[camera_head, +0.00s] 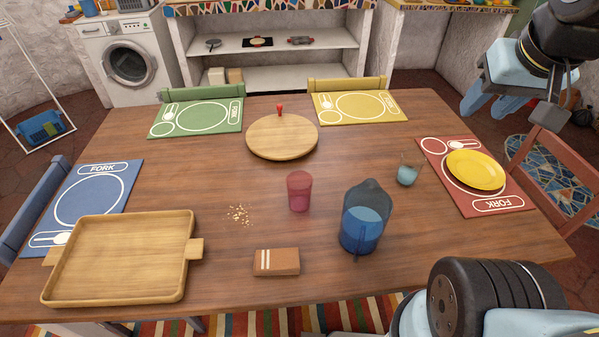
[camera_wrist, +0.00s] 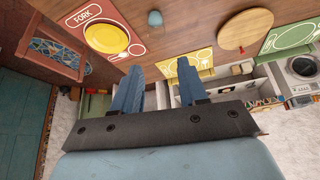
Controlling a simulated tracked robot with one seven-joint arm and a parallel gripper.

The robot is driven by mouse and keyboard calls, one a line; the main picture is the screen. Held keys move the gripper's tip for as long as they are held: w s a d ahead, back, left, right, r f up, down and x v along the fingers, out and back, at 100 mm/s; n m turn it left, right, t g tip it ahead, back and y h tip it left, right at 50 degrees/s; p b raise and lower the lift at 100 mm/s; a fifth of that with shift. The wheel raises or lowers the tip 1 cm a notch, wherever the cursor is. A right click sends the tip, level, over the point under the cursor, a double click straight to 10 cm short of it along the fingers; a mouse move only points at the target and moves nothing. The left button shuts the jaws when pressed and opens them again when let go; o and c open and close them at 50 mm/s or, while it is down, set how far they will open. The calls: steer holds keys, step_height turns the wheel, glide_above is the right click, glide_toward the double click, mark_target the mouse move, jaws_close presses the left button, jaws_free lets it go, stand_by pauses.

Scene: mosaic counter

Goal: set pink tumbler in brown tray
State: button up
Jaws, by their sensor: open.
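The pink tumbler (camera_head: 299,191) stands upright near the middle of the wooden table, with a blue pitcher to its right. The brown tray (camera_head: 120,260) is a light wooden rectangle with raised sides and a handle, at the table's front left. Its inside is empty. My gripper (camera_head: 485,103) is in the air at the upper right, beyond the red place mat and far from both. Its two blue fingers also show in the wrist view (camera_wrist: 159,88), apart with nothing between them. Neither tumbler nor tray shows in the wrist view.
The blue pitcher (camera_head: 363,217) and a small glass (camera_head: 408,170) stand right of the tumbler. A brown box (camera_head: 276,262) and crumbs (camera_head: 239,214) lie between tumbler and tray. A round board (camera_head: 282,137) is behind; a yellow plate (camera_head: 475,169) lies right.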

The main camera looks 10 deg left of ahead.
steer(key=shift+w+d, duration=0.2)
steer(key=shift+o, duration=0.2)
steer(key=shift+o, duration=1.6)
steer(key=shift+w+a, duration=0.2)
steer(key=shift+w, duration=0.15)
steer(key=o, duration=0.7)
steer(key=w+a+f, duration=0.1)
steer(key=w+a, duration=0.1)
steer(key=w+a+f+n+g, duration=0.1)
steer(key=w+a, duration=0.1)
steer(key=w+a+f+n, duration=0.1)
steer(key=w+a, duration=0.1)
steer(key=w, duration=0.1)
steer(key=shift+a+f+g+y, duration=0.3)
steer(key=shift+a+g, duration=0.05)
steer(key=shift+g, duration=0.05)
steer(key=n+g, duration=0.4)
steer(key=n, duration=0.1)
glide_above(299, 188)
steer(key=s, duration=0.3)
step_height(299, 188, down, 18)
steer(key=shift+d+f, duration=0.2)
steer(key=shift+f, duration=6.55)
